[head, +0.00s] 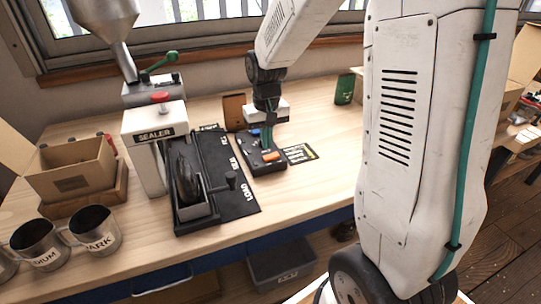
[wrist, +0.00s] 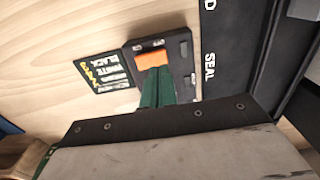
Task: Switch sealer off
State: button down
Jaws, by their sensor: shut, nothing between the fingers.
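The sealer (head: 153,122) is a white machine labelled SEALER, on the wooden bench in the head view. A black control box (head: 262,166) sits to its right, past the black LOAD and SEAL track. The box bears an orange switch (head: 270,156), which also shows in the wrist view (wrist: 152,59). My gripper (head: 267,144) is shut and empty, its green fingers (wrist: 156,80) pointing down over the box. The fingertips overlap the near edge of the orange switch in the wrist view; I cannot tell whether they touch it. The fingers hide part of the box.
A black card (head: 299,153) with printed text lies right of the box. The black track (head: 226,178) with a dark bag in its holder lies left. A red knob (head: 160,97) tops the sealer. Metal cups (head: 95,232) and a cardboard box (head: 70,170) stand farther left.

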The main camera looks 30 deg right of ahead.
aim_at(267, 157)
notch_tip(267, 157, up, 4)
jog(key=shift+f, duration=0.15)
dwell(0.3)
dwell(0.3)
jog(key=s+a+r, duration=0.2)
jog(key=s+r, duration=0.1)
jog(key=s, duration=0.5)
jog(key=s+a+r+n+t, duration=0.1)
jog(key=s+a+r, duration=0.2)
jog(key=s, duration=0.6)
jog(key=s+a+r+n, duration=0.1)
jog(key=s+a+r, duration=0.1)
jog(key=s, duration=0.6)
jog(key=shift+s+a+r, duration=0.35)
jog(key=shift+r, duration=0.35)
